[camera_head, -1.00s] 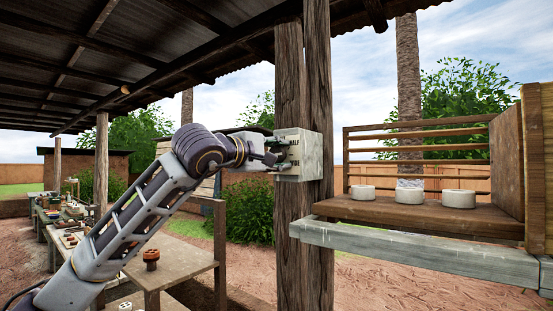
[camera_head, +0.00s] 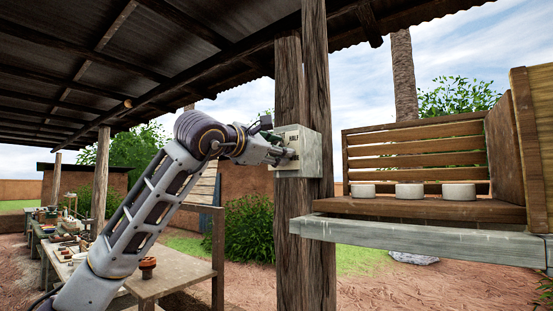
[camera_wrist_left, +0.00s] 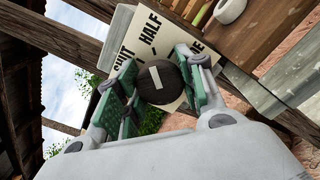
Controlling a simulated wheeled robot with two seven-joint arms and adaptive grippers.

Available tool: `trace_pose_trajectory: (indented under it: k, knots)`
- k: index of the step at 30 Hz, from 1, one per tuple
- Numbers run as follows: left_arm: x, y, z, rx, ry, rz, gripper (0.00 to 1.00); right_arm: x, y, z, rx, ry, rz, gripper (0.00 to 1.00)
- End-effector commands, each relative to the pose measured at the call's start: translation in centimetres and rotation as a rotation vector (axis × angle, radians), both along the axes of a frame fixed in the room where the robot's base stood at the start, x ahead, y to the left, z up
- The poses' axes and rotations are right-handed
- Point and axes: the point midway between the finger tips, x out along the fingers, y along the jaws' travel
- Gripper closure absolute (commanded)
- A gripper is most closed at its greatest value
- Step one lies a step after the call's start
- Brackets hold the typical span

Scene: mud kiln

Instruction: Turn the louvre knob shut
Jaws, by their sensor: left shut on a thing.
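A dark round knob (camera_wrist_left: 165,88) with a white mark sits on a pale panel (camera_wrist_left: 182,42) in the left wrist view. The panel reads HALF, with a partly covered label on each side. I cannot tell which label the mark points to. My left gripper (camera_head: 286,156) is shut on the knob, its green-padded fingers on either side in the wrist view. In the head view the panel (camera_head: 309,150) is on a wooden post and the gripper mostly hides the knob. The louvre slats (camera_head: 415,147) at the right are tilted nearly flat, with narrow gaps. My right gripper is out of view.
Thick wooden posts (camera_head: 318,230) stand behind the panel. A shelf (camera_head: 430,209) in front of the louvre holds three pale round pieces (camera_head: 410,190). A wooden table (camera_head: 180,268) with a brown pot (camera_head: 148,267) stands beyond my left arm.

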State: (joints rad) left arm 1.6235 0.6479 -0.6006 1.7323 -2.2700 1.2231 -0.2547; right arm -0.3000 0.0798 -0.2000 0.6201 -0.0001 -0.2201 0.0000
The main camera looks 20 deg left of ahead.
Motion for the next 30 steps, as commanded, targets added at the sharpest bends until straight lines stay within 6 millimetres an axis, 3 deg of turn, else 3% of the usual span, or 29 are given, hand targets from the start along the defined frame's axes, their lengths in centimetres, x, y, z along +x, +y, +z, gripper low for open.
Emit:
trace_pose_trajectory:
  k: [5,15,30]
  knots:
    - [0.0,-0.1,-0.4,-0.145,0.057,-0.001,0.85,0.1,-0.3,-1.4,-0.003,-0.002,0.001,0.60]
    - [0.0,-0.1,-0.3,-0.425,0.158,-0.001,0.85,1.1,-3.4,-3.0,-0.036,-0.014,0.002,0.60]
    - [0.0,-0.1,-0.2,-0.697,0.258,0.000,0.85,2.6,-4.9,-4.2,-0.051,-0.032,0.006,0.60]
